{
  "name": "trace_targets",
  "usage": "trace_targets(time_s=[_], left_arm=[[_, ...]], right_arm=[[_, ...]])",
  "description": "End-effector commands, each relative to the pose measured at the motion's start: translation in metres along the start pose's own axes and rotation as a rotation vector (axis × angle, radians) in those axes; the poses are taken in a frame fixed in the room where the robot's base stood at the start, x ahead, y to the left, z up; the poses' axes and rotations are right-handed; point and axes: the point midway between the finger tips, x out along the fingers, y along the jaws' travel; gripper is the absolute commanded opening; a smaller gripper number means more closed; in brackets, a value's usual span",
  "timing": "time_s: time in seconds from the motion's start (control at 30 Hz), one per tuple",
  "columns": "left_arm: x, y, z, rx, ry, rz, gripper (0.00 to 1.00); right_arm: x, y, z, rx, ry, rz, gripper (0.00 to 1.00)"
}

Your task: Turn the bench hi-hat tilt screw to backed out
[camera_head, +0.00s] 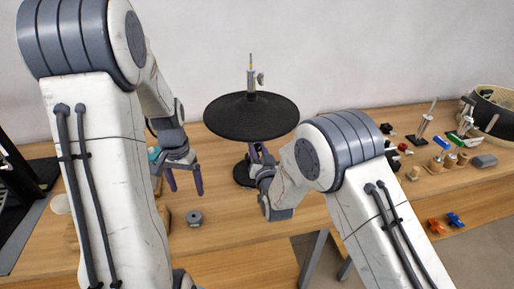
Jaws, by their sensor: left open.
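The bench hi-hat stands at the middle of the bench, with black cymbals (228,118) on a dark round base (241,174). A metal rod with a clutch (251,80) rises above the cymbals, and a small screw-like knob (261,78) sticks out on its right side. I cannot tell whether this is the tilt screw; the space just under the cymbals is partly hidden. My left gripper (185,185) is open and empty, left of the hi-hat and below cymbal height. My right gripper (261,150) is just under the cymbals' right part; its jaws and any contact are unclear.
A small grey round part (194,218) lies on the wooden bench (240,217) in front of my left gripper. At the right are a drum shell (492,110), several small holders and hardware pieces, and orange (436,226) and blue (455,219) wing-shaped pieces. A pale wall stands behind.

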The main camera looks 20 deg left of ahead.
Motion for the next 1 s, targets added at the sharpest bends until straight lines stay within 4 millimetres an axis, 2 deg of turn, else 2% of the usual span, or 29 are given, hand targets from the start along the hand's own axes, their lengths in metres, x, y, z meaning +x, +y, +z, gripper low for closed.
trace_targets(time_s=[0.03,0.07,0.47,1.0], left_arm=[[0.0,0.0,0.0,0.0,0.0,0.0,0.85],[0.0,0.0,0.0,0.0,0.0,0.0,0.85],[0.0,0.0,0.0,0.0,0.0,0.0,0.85],[0.0,0.0,0.0,0.0,0.0,0.0,0.85]], right_arm=[[-0.0001,0.0,0.0,0.0,0.0,0.0,0.08],[-0.0001,0.0001,0.0,0.0,0.0,0.0,0.0],[-0.0004,0.0002,0.0,-0.061,0.0,0.0,0.0],[-0.0005,0.0008,0.0,-0.416,0.0,0.0,0.0]])
